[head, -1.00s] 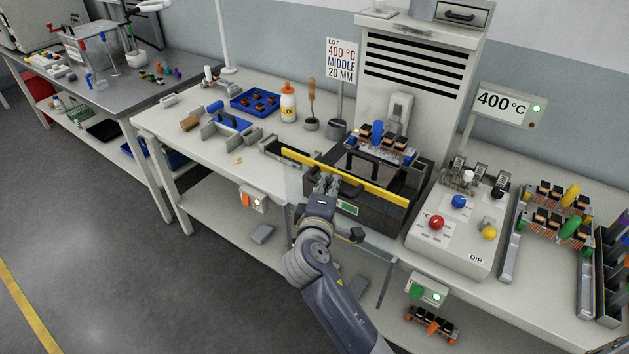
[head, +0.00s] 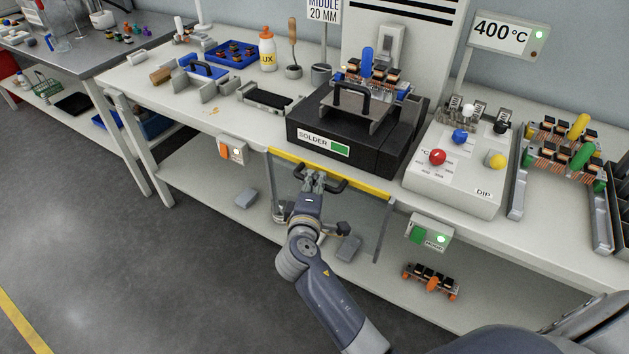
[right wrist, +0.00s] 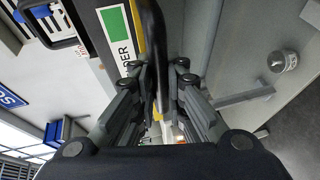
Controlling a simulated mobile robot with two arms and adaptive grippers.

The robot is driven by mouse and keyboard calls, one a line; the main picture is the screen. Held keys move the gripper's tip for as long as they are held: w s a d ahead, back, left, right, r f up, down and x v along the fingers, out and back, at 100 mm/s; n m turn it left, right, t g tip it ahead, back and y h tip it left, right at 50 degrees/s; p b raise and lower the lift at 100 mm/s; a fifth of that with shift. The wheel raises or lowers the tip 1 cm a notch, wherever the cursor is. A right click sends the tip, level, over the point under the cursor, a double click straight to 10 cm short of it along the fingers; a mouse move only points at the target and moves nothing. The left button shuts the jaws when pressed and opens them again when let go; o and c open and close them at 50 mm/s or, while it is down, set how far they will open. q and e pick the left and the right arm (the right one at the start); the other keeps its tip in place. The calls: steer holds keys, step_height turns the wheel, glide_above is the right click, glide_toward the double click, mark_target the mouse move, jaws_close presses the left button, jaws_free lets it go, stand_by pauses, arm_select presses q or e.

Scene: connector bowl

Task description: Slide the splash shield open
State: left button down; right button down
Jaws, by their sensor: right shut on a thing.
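The splash shield's yellow bar (head: 362,186) lies along the bench's front edge, below and in front of the black solder pot (head: 372,150). Its black handle (head: 338,187) sticks out toward me. My right gripper (head: 314,179) is shut on the handle. In the right wrist view, the fingers (right wrist: 161,85) close on both sides of the dark handle (right wrist: 153,40), with a strip of yellow beside it. The pot's front with its SOLDER label (head: 323,143) is uncovered. My left gripper is not in view.
A circuit board with a blue part (head: 367,62) sits above the pot. A control box with coloured knobs (head: 457,168) stands right of it. A switch box (head: 232,150) and a green-button box (head: 429,233) hang at the bench front. A lower shelf (head: 200,180) runs underneath.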

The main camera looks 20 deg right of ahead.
steer(key=shift+d, duration=0.15)
steer(key=c, duration=1.8)
jaws_free()
steer(key=shift+o, duration=1)
steer(key=shift+w+f, duration=0.1)
steer(key=shift+w, duration=0.05)
steer(key=v, duration=1.2)
